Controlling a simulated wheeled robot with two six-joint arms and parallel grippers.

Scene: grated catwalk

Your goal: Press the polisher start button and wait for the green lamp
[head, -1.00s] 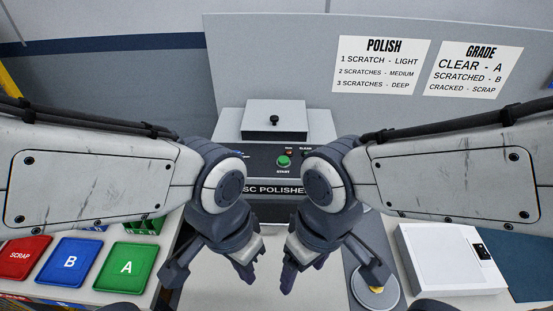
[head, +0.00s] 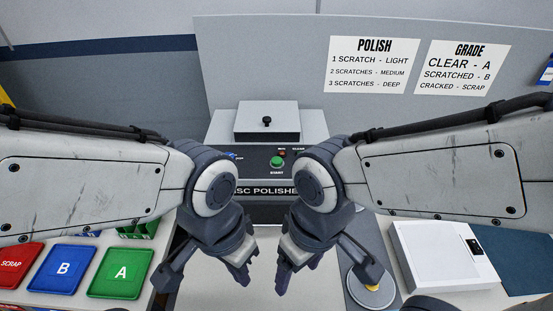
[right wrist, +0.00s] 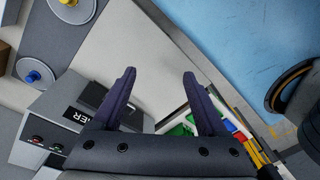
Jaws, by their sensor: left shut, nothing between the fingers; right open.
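The disc polisher (head: 228,129) stands at the back centre, with a lidded box and black knob on top. On its dark panel is the green start button (head: 277,161), unobstructed. A small reddish lamp (head: 282,153) sits above it under the RUN label. The area under the CLEAR label is partly hidden by my right arm. My left gripper (head: 240,276) is shut and empty, pointing down in front of the polisher. My right gripper (head: 283,283) is beside it, also pointing down; the right wrist view shows its fingers (right wrist: 159,75) apart and empty. Neither gripper touches the button.
At left lie the red SCRAP tray (head: 14,262), blue B tray (head: 64,285) and green A tray (head: 120,290). At right are a disc with a yellow knob (head: 373,286) and a white flat device (head: 430,260). POLISH (head: 373,66) and GRADE (head: 460,68) signs hang behind. The central worktop is bare.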

